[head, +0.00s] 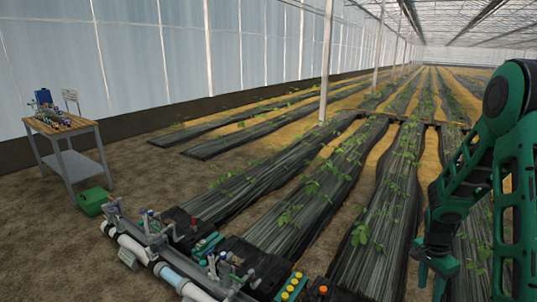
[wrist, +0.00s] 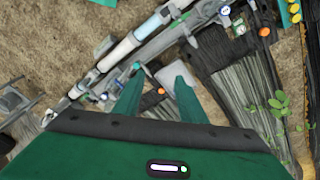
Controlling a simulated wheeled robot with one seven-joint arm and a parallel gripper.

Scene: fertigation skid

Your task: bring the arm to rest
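My arm (head: 515,170), green and black, stands at the right side of the head view, bent with its forearm hanging down. My gripper (head: 431,284) points downward at the lower right, over the dark row covers. In the wrist view my gripper (wrist: 160,76) shows two green fingers with a clear gap between them. It is open, and nothing is held. A grey flat piece and a small orange spot show beyond the fingers. I cannot tell how far below they lie.
The skid's white pipe (head: 132,243) with valves runs along the lower left, also in the wrist view (wrist: 117,53). A work table (head: 73,162) with small parts and a green box (head: 93,201) stand at left. Planted rows (head: 385,210) stretch back; bare soil (head: 50,250) lies at left.

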